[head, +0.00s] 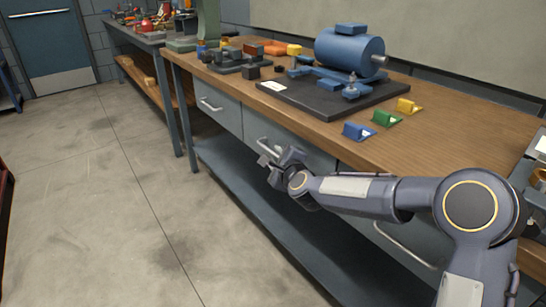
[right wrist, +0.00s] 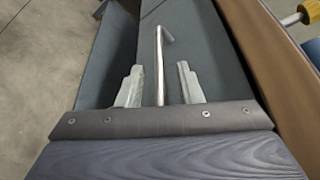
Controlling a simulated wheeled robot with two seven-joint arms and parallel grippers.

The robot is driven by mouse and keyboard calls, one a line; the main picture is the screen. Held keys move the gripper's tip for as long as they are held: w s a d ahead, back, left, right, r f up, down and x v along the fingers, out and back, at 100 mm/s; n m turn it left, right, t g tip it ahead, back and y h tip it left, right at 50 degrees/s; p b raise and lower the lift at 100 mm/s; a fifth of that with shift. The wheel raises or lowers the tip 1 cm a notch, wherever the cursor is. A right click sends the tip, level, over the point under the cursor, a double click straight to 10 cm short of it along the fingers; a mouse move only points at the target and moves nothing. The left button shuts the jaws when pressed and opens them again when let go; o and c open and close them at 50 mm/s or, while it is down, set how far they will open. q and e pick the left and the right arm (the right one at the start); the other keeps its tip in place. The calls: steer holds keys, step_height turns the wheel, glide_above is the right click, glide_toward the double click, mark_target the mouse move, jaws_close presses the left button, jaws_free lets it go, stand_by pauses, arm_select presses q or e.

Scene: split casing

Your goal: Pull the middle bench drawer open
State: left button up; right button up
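The middle bench drawer (head: 316,156) is a grey-blue front under the wooden top, and it looks flush with the bench. Its metal bar handle (right wrist: 160,67) shows in the right wrist view; in the head view my gripper partly covers it. My right gripper (head: 266,156) is at this handle. In the right wrist view my right gripper (right wrist: 160,84) is open, with one finger on each side of the bar and a gap on both sides. My left gripper is not in view.
The left drawer (head: 222,107) looks shut; a right drawer handle (head: 404,246) shows below my arm. The benchtop (head: 450,130) holds a blue motor (head: 349,50) on a dark plate and blue, green and yellow wedges (head: 384,119). A lower shelf (head: 262,205) runs beneath. The floor in front is clear.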

mark_target(273, 154)
steer(key=shift+x, duration=1.7)
steer(key=shift+s, duration=0.1)
steer(key=shift+c, duration=0.3)
jaws_close()
